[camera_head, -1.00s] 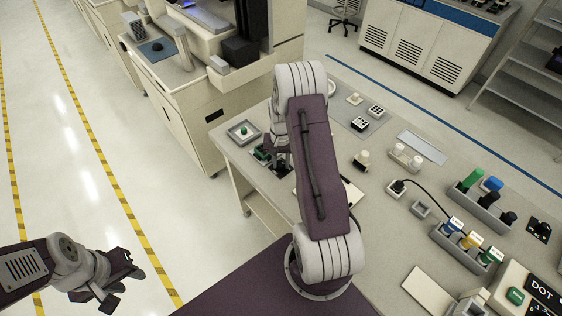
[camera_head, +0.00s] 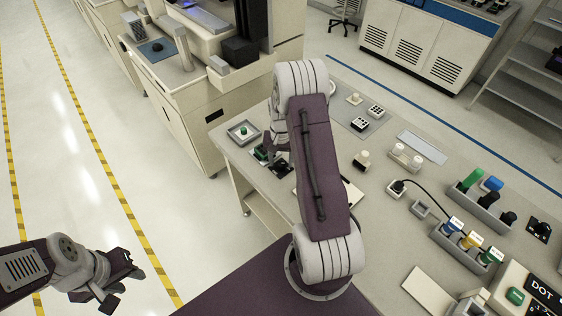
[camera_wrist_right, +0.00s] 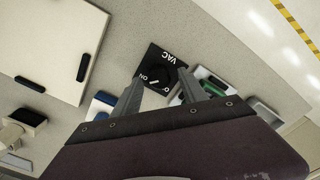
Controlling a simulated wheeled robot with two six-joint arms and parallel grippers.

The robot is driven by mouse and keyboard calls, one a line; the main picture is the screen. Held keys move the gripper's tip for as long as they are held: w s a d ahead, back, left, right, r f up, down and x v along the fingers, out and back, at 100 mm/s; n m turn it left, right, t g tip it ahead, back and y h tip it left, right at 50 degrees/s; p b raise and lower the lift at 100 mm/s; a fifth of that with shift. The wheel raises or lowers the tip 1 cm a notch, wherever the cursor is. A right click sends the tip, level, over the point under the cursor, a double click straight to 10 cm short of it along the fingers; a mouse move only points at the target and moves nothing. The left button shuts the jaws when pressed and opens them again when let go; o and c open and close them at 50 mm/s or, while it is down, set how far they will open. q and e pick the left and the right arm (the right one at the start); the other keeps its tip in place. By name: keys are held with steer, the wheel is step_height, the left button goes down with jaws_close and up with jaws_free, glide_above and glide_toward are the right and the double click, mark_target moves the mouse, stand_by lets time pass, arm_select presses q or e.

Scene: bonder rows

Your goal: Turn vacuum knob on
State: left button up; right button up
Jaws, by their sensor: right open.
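The vacuum knob (camera_wrist_right: 161,74) is a round black knob on a black square plate marked VAC (camera_wrist_right: 168,57), with ON lettering beside it. In the right wrist view it sits just beyond and between my right gripper's fingertips (camera_wrist_right: 162,90). The fingers are apart and empty; I cannot tell how high they are above the knob. In the head view my right gripper (camera_head: 274,153) is over the bench's near-left end, partly hidden by my arm, with the black plate (camera_head: 284,171) beside it. My left gripper (camera_head: 122,284) is open and empty over the floor at lower left.
A tray with a green-topped part (camera_head: 243,131) lies left of my right gripper. A pale flat panel (camera_wrist_right: 55,45) lies near the knob in the wrist view. Bottles in a rack (camera_head: 466,240) and a cabled block (camera_head: 397,188) stand farther right. The floor at left is clear.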

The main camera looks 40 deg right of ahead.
mark_target(280, 163)
step_height(280, 163, up, 8)
steer(key=shift+r, duration=0.1)
stand_by(0.4)
steer(key=shift+a, duration=0.1)
